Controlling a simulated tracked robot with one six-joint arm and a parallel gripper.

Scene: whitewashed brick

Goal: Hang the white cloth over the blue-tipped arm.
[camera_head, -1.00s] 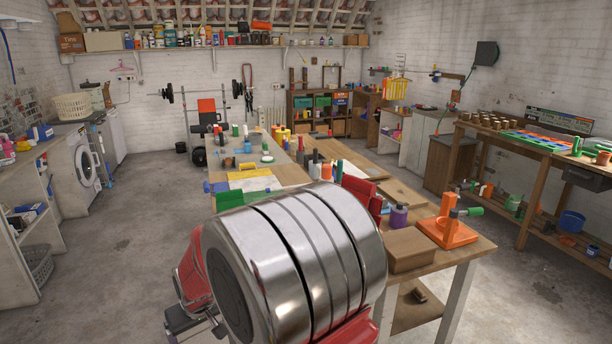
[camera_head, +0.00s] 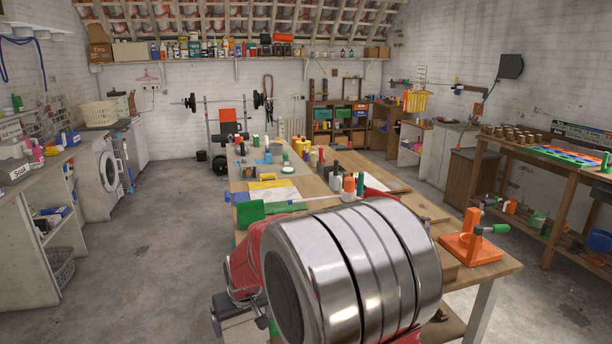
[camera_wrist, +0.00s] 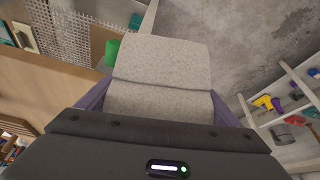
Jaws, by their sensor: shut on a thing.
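A pale grey-white cloth (camera_wrist: 163,62) shows in the wrist view, folded or draped in a broad panel in front of the wrist. My gripper (camera_wrist: 160,92), with purple fingers on either side, is shut on the cloth.
A long workbench (camera_head: 438,241) carries bottles, a green block (camera_head: 251,212) and an orange stand (camera_head: 474,246). A washing machine (camera_head: 109,170) and shelving stand left. Another bench (camera_head: 511,151) stands right. The concrete floor (camera_head: 160,250) is clear on the left.

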